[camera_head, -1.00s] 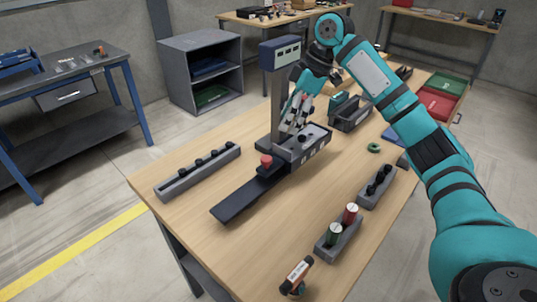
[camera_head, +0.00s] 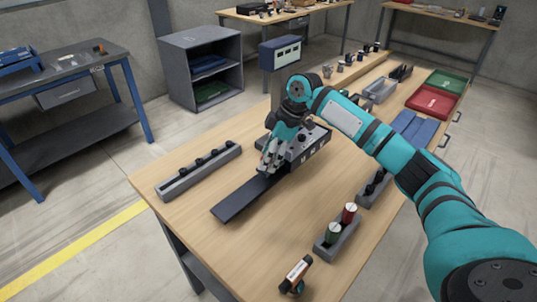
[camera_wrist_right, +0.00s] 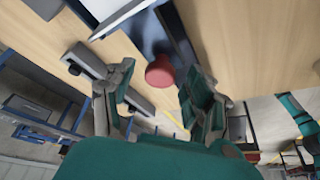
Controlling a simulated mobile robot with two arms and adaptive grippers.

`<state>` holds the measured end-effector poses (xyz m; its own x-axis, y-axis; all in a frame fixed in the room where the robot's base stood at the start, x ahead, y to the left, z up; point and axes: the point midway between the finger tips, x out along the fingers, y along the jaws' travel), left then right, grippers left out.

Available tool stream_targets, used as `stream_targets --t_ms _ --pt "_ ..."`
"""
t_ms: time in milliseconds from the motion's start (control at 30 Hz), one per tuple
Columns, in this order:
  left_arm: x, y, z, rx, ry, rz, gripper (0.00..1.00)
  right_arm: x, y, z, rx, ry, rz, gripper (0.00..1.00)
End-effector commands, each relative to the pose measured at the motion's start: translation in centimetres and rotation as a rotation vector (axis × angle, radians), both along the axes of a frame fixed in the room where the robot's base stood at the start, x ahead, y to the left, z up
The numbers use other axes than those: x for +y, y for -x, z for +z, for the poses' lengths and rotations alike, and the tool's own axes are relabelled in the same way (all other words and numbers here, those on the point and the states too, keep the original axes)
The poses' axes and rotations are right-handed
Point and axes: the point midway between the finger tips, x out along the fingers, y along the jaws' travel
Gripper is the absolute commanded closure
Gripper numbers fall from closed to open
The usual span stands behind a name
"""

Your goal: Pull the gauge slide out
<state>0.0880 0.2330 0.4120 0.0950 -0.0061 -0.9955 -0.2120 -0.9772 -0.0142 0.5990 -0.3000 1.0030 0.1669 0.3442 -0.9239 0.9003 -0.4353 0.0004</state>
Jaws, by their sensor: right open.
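The gauge slide is a long dark bar (camera_head: 240,198) reaching from the gauge housing (camera_head: 313,147) toward the front left of the table. Its red knob (camera_wrist_right: 160,72) shows in the right wrist view, between my fingertips. In the head view my gripper hides the knob. My right gripper (camera_head: 267,168) is low over the inner part of the slide, at the knob, with its fingers pointing down. The right wrist view shows the gripper (camera_wrist_right: 158,90) open, with a finger on each side of the knob. My left gripper is not in view.
A grey rack with black pegs (camera_head: 198,172) lies left of the slide. A holder with green and red cylinders (camera_head: 338,233) and a small orange-and-black device (camera_head: 296,275) are at the front right. A post with a display box (camera_head: 280,52) stands behind. Bare table surrounds the slide.

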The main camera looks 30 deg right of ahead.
Motion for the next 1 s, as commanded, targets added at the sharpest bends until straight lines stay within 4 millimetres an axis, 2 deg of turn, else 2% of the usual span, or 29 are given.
stream_targets --t_ms 67,467,800,1000 --pt "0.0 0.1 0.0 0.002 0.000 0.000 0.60 0.0 0.0 0.0 0.000 0.000 0.000 0.48" --pt "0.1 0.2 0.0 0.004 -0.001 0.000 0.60 0.0 0.0 0.0 0.000 0.000 0.001 1.00" --pt "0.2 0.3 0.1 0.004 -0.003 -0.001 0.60 0.2 0.1 0.1 0.000 0.000 0.002 1.00" --pt "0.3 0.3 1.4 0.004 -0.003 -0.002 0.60 2.0 0.7 0.3 0.002 -0.001 0.007 1.00"
